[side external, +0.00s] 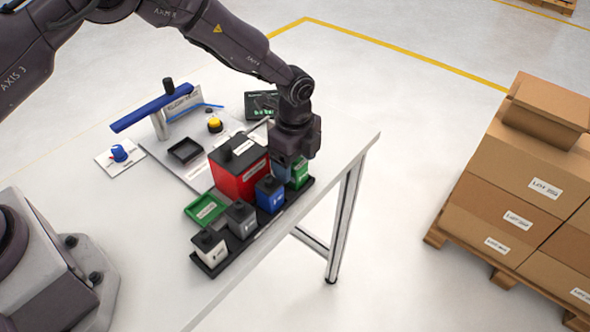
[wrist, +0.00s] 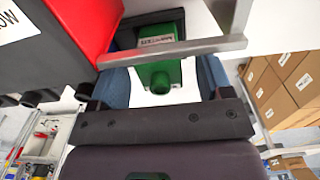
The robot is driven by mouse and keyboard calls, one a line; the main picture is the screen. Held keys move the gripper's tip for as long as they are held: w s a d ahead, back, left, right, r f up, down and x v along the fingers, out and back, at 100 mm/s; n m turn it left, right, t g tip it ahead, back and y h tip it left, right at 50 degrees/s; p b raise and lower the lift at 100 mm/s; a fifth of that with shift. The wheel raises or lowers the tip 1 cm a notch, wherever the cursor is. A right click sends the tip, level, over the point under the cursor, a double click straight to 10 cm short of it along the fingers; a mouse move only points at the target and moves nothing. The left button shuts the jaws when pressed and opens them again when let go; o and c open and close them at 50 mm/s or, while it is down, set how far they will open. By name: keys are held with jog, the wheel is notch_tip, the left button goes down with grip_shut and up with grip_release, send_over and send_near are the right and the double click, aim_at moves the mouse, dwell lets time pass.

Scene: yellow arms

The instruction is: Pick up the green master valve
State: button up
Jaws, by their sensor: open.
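The green master valve (side external: 300,174) is a small green block with a white label at the far end of the black rack, near the table's right edge. In the wrist view the green valve (wrist: 162,68) shows its knob toward me. My gripper (side external: 287,163) is low over that end of the rack, pointing down. In the wrist view my gripper (wrist: 164,78) is open, with one blue-grey finger on each side of the valve. White shows beside the knob, and I see no firm contact. In the side view my gripper partly hides the valve.
A large red block (side external: 239,167) stands close beside my gripper. Blue (side external: 269,194), grey (side external: 241,219) and white (side external: 209,248) blocks stand along the black rack (side external: 262,228). A green tray (side external: 206,208) lies nearby. A metal bar (wrist: 190,48) crosses in the wrist view.

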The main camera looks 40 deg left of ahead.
jog(key=shift+f, duration=0.45)
jog(key=shift+c, duration=0.2)
jog(key=c, duration=1)
jog(key=shift+r, duration=0.15)
